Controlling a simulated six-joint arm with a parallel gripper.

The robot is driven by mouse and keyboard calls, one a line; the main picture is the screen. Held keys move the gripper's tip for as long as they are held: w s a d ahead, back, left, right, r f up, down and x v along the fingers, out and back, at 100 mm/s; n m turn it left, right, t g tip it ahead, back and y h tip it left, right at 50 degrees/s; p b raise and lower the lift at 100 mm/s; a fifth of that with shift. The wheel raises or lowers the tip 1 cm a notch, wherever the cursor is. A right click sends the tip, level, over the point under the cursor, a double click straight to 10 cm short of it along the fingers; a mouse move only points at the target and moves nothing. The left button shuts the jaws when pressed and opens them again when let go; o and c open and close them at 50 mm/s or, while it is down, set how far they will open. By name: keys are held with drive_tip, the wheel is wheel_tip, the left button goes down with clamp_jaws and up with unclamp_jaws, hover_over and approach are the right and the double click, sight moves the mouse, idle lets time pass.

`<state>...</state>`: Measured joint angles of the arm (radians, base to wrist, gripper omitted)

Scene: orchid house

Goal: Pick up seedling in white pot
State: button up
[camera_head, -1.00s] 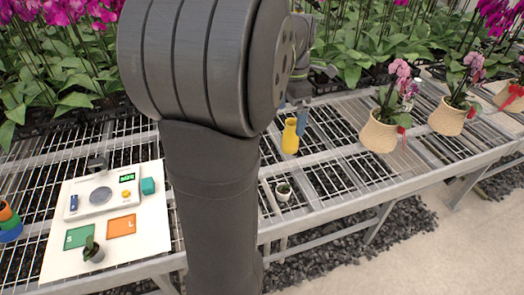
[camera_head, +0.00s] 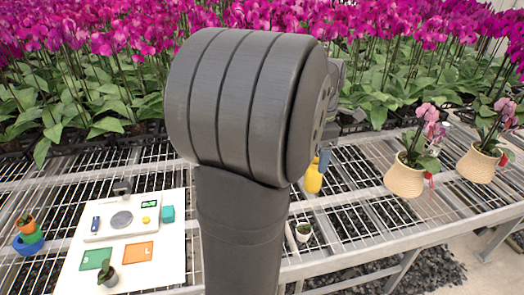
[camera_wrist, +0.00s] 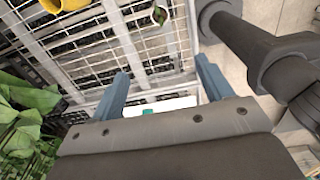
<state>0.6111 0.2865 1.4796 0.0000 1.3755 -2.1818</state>
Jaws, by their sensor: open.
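The seedling in the white pot (camera_head: 303,232) stands upright on the wire bench near its front edge, just right of my arm in the head view. In the wrist view the small green seedling (camera_wrist: 159,15) is near the top edge, beyond my fingertips. My gripper (camera_wrist: 162,66) is open and empty, its two blue-grey fingers spread above the bench, apart from the pot.
A white board (camera_head: 175,262) at left holds a scale (camera_head: 120,222), a teal block (camera_head: 168,213), green and orange cards, and a dark-potted seedling (camera_head: 107,275). Stacked coloured pots (camera_head: 28,238) stand farther left. Basketed orchids (camera_head: 404,178) stand at right. Bare bench surrounds the white pot.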

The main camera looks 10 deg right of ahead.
drive_tip(key=m+g+h, duration=0.1)
drive_tip(key=m+h, duration=0.1)
drive_tip(key=m, duration=0.9)
hover_over(305, 230)
drive_tip(key=a, duration=0.2)
wheel_tip(305, 230, down, 6)
drive_tip(key=w+a+f+m+h, duration=0.1)
drive_tip(key=a+f+m+h, duration=0.15)
drive_tip(key=f+m, duration=0.8)
drive_tip(key=w+a+f+m+h, duration=0.1)
drive_tip(key=a+f+m+h, duration=0.2)
drive_tip(key=m, duration=1.4)
drive_tip(key=shift+y, duration=0.55)
drive_tip(key=x, duration=1.1)
drive_tip(key=shift+s+a+f, duration=0.2)
drive_tip(key=shift+a+f, duration=0.05)
drive_tip(key=shift+a, duration=0.1)
drive_tip(key=shift+s+x, duration=0.1)
drive_tip(key=shift+x, duration=1.2)
drive_tip(key=shift+s+x, duration=0.15)
drive_tip(key=shift+x, duration=1.15)
